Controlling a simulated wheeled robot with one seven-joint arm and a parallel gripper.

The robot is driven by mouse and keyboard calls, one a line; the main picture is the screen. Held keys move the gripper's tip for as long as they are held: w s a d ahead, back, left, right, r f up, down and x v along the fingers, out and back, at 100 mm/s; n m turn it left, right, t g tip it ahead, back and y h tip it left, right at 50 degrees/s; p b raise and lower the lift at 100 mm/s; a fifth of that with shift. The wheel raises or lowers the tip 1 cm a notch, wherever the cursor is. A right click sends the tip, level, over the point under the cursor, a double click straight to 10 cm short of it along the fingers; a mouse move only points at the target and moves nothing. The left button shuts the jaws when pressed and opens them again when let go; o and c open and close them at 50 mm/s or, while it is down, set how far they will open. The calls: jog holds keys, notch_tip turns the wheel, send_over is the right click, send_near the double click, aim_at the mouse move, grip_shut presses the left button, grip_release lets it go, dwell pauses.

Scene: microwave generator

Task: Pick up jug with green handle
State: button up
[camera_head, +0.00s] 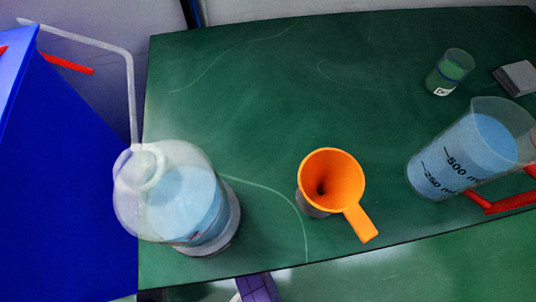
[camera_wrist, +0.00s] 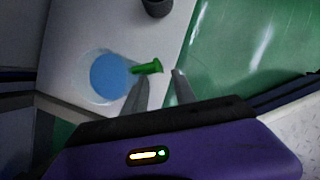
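The jug with green handle shows in the wrist view only. Its round body (camera_wrist: 110,76) holds blue liquid and stands on a white surface, seen from above. Its green handle (camera_wrist: 149,67) sticks out to the right. My gripper (camera_wrist: 159,76) is open, with nothing between its fingers. The left fingertip overlaps the handle's lower edge in the picture, and the right fingertip lies to the right of the handle's end. I cannot tell whether either finger touches it. The jug with green handle does not show in the head view.
In the wrist view, a dark cup (camera_wrist: 156,6) stands beyond the handle. In the head view, a green table (camera_head: 260,90) bears a flask with bent tube (camera_head: 178,200), an orange funnel (camera_head: 330,180), a red-handled jug (camera_head: 465,150) and a small beaker (camera_head: 449,72).

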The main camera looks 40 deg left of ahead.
jog(key=b+x, duration=0.3)
jog(key=x, duration=0.5)
jog(key=shift+s+b, duration=0.15)
jog(key=shift+b, duration=0.25)
jog(key=shift+c, duration=0.4)
grip_shut()
jog(key=shift+a+r, duration=0.15)
dwell(0.5)
